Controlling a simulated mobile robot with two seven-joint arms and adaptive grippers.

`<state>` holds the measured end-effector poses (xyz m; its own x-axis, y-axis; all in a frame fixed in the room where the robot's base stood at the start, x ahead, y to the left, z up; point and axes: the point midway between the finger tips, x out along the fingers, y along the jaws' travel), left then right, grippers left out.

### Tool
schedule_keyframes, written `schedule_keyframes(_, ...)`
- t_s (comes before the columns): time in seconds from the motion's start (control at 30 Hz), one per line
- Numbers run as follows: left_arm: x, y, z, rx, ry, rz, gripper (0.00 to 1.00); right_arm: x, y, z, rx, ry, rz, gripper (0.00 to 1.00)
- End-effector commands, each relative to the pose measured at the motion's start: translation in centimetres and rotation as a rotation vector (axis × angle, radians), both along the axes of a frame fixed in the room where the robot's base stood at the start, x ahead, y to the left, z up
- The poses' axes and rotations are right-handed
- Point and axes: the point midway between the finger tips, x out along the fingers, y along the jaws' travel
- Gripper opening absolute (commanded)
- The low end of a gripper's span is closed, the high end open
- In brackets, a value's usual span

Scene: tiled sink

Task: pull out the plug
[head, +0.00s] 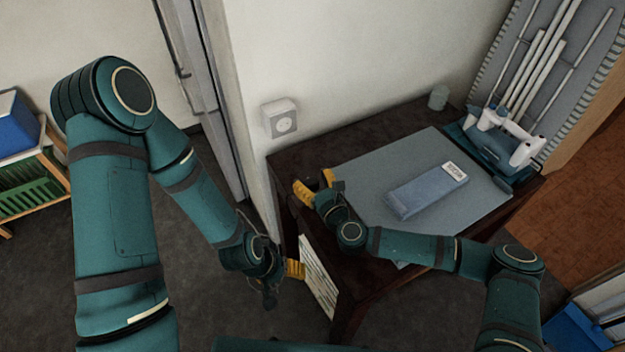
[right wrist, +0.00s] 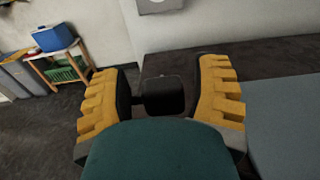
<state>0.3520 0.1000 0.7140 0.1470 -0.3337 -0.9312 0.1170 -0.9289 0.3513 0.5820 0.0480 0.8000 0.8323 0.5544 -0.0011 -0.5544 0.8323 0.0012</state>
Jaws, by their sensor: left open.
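A white wall socket (head: 281,119) with a round face is on the wall above the dark table's left corner. No plug can be made out in it. Its lower edge also shows at the top of the right wrist view (right wrist: 160,5). My right gripper (head: 315,187) is over the table's left corner, below and right of the socket and apart from it. Its yellow fingers are spread. In the right wrist view a dark block (right wrist: 163,95) shows between them; I cannot tell what it is. My left gripper (head: 283,279) is open and low, beside the table's left side.
The dark table (head: 385,122) bears a grey mat (head: 365,165), a blue-grey packet (head: 425,193), a small greenish cup (head: 438,97) and a rack with white rods (head: 490,140). A shelf with a blue box (head: 15,125) stands far left. Bare floor lies between.

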Motion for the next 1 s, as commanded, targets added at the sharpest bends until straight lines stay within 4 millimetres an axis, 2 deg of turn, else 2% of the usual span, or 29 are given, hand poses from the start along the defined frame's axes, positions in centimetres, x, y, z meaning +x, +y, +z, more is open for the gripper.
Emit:
schedule_keyframes(0.33,0.0,0.0,0.0,0.0,0.0,0.0,0.67,-0.1,-0.1,0.0,-0.001,0.001,0.0,0.75)
schedule_keyframes(0.47,0.0,0.0,0.0,0.0,0.0,0.0,0.67,-0.8,-0.6,-0.1,-0.001,0.001,0.0,0.75)
schedule_keyframes(0.9,0.0,0.0,0.0,0.0,0.0,0.0,0.67,-7.8,-5.3,0.0,0.001,0.003,-0.002,0.75)
schedule_keyframes(1.0,0.0,0.0,0.0,0.0,0.0,0.0,0.67,-8.8,-6.0,0.0,0.0,0.001,-0.002,0.75)
